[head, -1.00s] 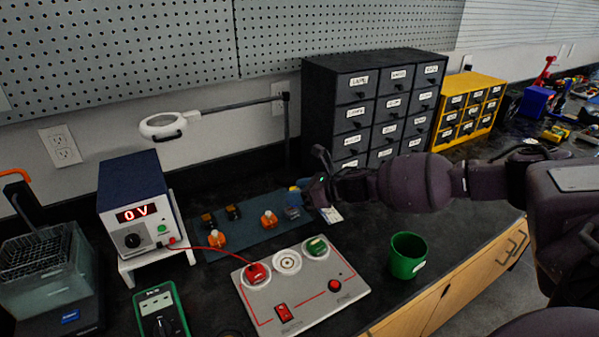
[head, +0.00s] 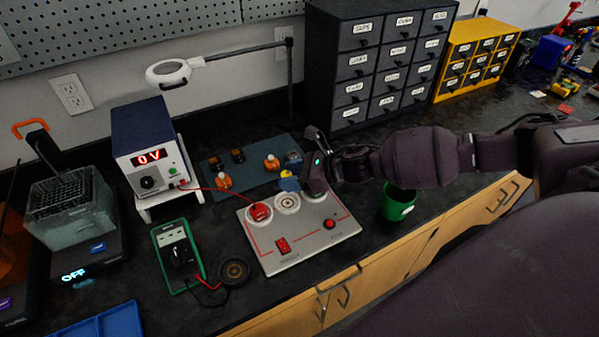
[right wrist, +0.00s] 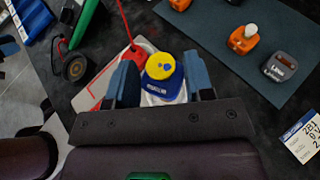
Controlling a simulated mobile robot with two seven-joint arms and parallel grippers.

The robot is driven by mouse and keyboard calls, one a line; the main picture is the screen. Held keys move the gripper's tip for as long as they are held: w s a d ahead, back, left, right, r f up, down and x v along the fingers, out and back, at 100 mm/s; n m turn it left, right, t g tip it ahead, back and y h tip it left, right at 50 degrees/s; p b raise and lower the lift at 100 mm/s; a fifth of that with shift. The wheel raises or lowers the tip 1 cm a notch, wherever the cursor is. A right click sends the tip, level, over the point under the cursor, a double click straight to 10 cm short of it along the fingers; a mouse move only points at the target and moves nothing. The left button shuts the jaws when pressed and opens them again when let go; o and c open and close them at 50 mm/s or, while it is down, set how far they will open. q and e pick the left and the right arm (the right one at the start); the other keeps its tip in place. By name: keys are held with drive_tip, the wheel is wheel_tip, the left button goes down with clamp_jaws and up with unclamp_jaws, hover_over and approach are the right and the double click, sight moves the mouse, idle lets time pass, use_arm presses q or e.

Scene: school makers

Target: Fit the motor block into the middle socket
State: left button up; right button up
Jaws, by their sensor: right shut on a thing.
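The motor block (head: 288,182), blue with a yellow top, is held by my right gripper (head: 296,181). In the right wrist view the block (right wrist: 161,72) sits between the two blue-grey fingers of the gripper (right wrist: 161,82). The silver board (head: 312,243) lies on the bench with a row of sockets. A red block (head: 260,211) sits in its left socket. The middle socket (head: 288,203) is a pale, empty ring, just in front of and seemingly below the held block. The right socket is mostly hidden by my gripper. My left gripper is out of view.
A blue-grey mat (head: 245,176) behind the board carries several orange and dark blocks. A red lead runs from the power supply (head: 148,150) to the red block.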

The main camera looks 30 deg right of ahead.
drive_tip(key=shift+a+r, duration=0.2)
drive_tip(key=shift+r, duration=0.1)
drive_tip(key=shift+s+f+n+g+y, duration=0.1)
drive_tip(key=shift+n+g+y, duration=0.2)
drive_tip(key=shift+n+g, duration=0.1)
drive_tip(key=shift+f+b, duration=0.45)
drive_tip(key=shift+f, duration=0.1)
wheel_tip(320, 180, down, 3)
drive_tip(key=shift+a+f+b, duration=0.1)
drive_tip(key=shift+f+b, duration=0.05)
drive_tip(key=shift+b, duration=0.95)
drive_tip(key=shift+f+b, duration=0.4)
drive_tip(key=shift+f, duration=0.2)
drive_tip(key=shift+f, duration=0.5)
